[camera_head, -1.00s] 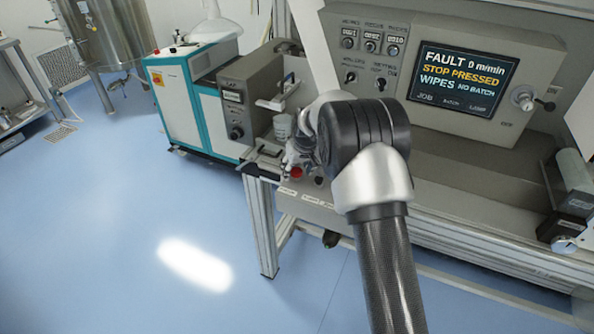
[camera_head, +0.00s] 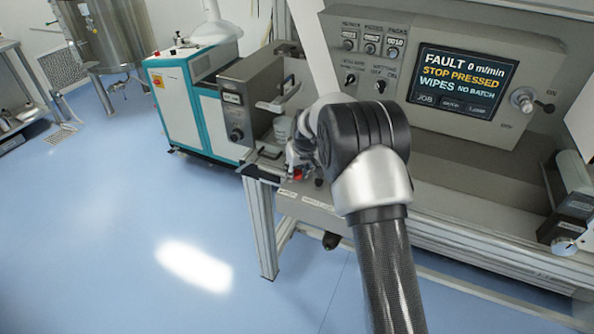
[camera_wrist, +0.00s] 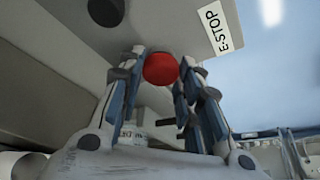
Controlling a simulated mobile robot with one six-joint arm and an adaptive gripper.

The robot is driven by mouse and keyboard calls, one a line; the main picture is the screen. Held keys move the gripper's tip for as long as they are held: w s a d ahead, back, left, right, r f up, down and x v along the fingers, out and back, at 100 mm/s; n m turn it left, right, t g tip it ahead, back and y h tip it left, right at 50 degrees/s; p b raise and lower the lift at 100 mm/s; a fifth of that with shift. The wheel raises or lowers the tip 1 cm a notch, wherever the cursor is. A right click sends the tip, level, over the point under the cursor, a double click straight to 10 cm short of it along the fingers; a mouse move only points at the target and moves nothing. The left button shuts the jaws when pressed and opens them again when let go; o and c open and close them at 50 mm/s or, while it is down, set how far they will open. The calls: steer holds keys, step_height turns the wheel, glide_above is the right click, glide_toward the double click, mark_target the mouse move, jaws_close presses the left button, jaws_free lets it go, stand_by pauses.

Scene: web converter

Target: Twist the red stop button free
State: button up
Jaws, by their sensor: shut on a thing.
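The red stop button (camera_wrist: 160,69) shows in the wrist view between my gripper's two fingertips, with an E-STOP label (camera_wrist: 221,28) beside it. My gripper (camera_wrist: 161,82) is shut on the button, one finger on each side. In the head view the red button (camera_head: 298,174) is small and partly hidden by my gripper (camera_head: 301,158) at the left end of the machine's front ledge. The control screen (camera_head: 461,78) reads FAULT, STOP PRESSED and 0 m/min.
A dark round knob (camera_wrist: 105,10) sits on the same panel near the button. A white and teal cabinet (camera_head: 192,105) stands to the left of the machine. The blue floor (camera_head: 130,230) in front is clear.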

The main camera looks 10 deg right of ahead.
steer(key=shift+m+p, duration=0.3)
steer(key=shift+p, duration=0.05)
steer(key=shift+a+m+h+p, duration=0.1)
steer(key=shift+m+h+p, duration=0.4)
steer(key=shift+m, duration=0.4)
steer(key=shift+m+h+b, duration=0.35)
steer(key=shift+m+h, duration=0.05)
steer(key=shift+m, duration=0.7)
steer(key=shift+a+m+h+b, duration=0.1)
steer(key=shift+m+h+b, duration=0.3)
steer(key=shift+m+b, duration=0.5)
steer(key=shift+m, duration=0.4)
steer(key=o, duration=1)
steer(key=shift+o, duration=0.2)
